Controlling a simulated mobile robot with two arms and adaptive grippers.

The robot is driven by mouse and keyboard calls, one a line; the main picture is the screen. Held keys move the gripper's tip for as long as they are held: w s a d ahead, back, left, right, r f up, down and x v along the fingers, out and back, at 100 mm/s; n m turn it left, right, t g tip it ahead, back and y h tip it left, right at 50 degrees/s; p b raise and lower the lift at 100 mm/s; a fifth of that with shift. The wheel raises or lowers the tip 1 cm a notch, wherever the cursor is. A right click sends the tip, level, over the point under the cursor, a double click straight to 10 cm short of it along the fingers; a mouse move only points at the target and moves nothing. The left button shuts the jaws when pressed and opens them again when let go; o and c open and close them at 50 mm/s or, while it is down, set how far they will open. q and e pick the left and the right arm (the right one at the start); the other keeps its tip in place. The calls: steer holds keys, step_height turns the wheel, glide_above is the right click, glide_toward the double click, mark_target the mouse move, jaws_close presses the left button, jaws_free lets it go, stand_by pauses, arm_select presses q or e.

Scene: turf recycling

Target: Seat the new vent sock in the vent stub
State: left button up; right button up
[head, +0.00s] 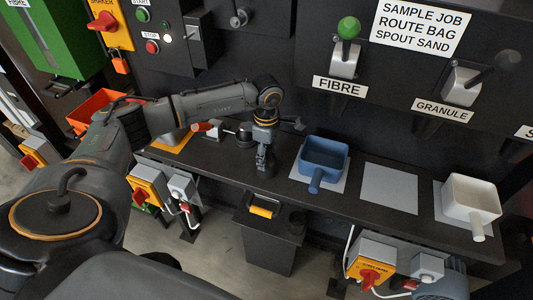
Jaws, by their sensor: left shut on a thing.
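My left gripper (265,164) points down at the bench, just left of the blue scoop. It is shut on a small dark thing, mostly hidden by the fingers; I cannot tell whether this is the vent sock. My right gripper is not in view.
On the bench (225,160) are a blue scoop (325,160), a bare grey mat (389,188) and a white scoop (470,201). Levers (346,48) and (480,78) stick out above. Yellow switch boxes (371,258) hang below the bench.

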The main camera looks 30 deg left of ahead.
arm_select(q)
steer(key=o, duration=1.3)
steer(key=shift+r, duration=0.1)
